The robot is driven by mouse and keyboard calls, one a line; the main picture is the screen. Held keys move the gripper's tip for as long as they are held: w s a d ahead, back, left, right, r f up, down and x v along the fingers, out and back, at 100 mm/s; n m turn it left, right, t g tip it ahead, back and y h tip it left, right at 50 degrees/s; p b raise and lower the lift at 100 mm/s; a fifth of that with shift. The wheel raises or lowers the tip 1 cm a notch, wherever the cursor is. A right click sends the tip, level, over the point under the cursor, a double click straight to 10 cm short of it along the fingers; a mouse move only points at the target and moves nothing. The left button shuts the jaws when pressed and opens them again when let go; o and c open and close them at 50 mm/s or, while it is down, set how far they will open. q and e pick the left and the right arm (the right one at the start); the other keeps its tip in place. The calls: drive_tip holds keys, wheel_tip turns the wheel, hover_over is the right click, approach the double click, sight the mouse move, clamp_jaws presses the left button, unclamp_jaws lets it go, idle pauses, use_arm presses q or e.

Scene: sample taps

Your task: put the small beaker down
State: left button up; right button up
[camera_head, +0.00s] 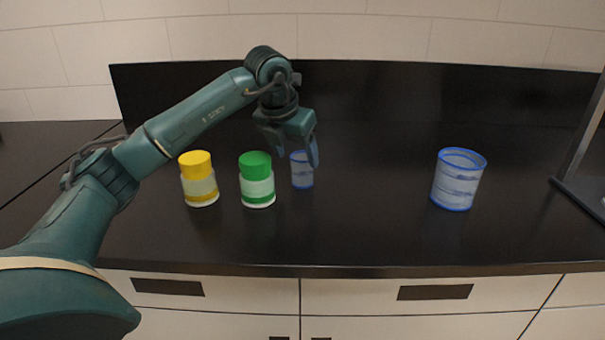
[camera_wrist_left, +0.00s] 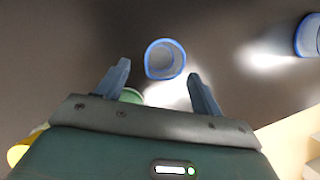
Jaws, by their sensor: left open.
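The small beaker (camera_head: 302,172), clear with blue rims, stands upright on the black counter, just right of the green-capped jar. My left gripper (camera_head: 297,160) is over and beside it, with its fingers pointing down. In the left wrist view the small beaker (camera_wrist_left: 165,60) lies ahead of and between the two open fingers (camera_wrist_left: 158,85), and neither finger visibly touches it. Part of the beaker's upper side is hidden by a finger in the head view. My right gripper is not in view.
A green-capped jar (camera_head: 257,182) and a yellow-capped jar (camera_head: 199,182) stand left of the small beaker. A larger blue-rimmed beaker (camera_head: 458,181) stands to the right. The black counter (camera_head: 370,200) is clear between the two beakers. A dark stand (camera_head: 582,190) is at the right edge.

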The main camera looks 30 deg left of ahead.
sight(302, 169)
use_arm(q)
drive_tip(key=shift+x, duration=3.05)
drive_tip(key=shift+w+d, duration=0.1)
drive_tip(key=shift+d, duration=0.05)
drive_tip(key=shift+r, duration=0.1)
drive_tip(key=shift+c, duration=0.4)
drive_tip(key=c, duration=1)
